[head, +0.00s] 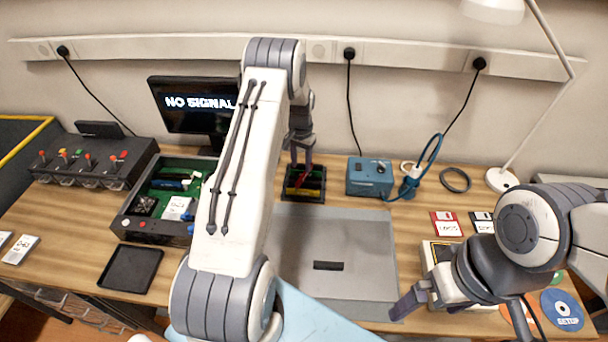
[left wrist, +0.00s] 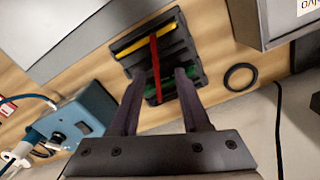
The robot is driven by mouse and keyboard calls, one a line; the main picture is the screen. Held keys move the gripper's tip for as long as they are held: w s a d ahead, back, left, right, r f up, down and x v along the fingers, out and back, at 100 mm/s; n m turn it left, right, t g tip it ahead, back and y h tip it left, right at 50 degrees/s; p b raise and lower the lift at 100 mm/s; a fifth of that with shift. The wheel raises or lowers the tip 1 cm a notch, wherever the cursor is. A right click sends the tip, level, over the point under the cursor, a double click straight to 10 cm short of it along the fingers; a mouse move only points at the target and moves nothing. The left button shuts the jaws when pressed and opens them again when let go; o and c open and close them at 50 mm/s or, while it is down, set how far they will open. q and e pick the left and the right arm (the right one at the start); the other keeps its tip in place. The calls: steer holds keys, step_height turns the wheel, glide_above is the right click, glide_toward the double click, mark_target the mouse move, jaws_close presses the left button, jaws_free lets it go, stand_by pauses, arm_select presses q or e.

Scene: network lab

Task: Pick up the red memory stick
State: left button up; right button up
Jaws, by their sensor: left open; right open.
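The red memory stick (left wrist: 155,66) shows in the left wrist view as a thin red bar running crosswise over a black slotted holder (left wrist: 184,40). A yellow stick (left wrist: 136,45) and a green stick (left wrist: 166,93) are in the same holder. In the head view the holder (head: 304,198) stands behind the grey mat, with red and yellow visible in it. My left gripper (left wrist: 160,72) is open, its fingers on either side of the red stick's near end; I cannot tell whether they touch it. In the head view it (head: 300,160) is above the holder. My right gripper (head: 415,302) is open and empty at the mat's right.
A blue box (head: 369,177) with a cable stands right of the holder, and a black ring (head: 455,180) lies beyond. An open green-lined case (head: 150,225) and a monitor (head: 185,105) are at left. The grey mat (head: 345,240) holds a small black bar (head: 328,266).

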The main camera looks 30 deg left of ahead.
mark_target(303, 175)
arm_select(q)
steer(key=f, duration=0.1)
steer(key=f+p, duration=0.1)
steer(key=f, duration=0.1)
steer(key=f+p, duration=0.1)
steer(key=shift+s+d+f, duration=0.1)
steer(key=shift+d+f, duration=0.2)
steer(key=shift+d, duration=0.05)
steer(key=shift+f+p, duration=0.3)
steer(key=shift+f, duration=0.25)
jaws_close()
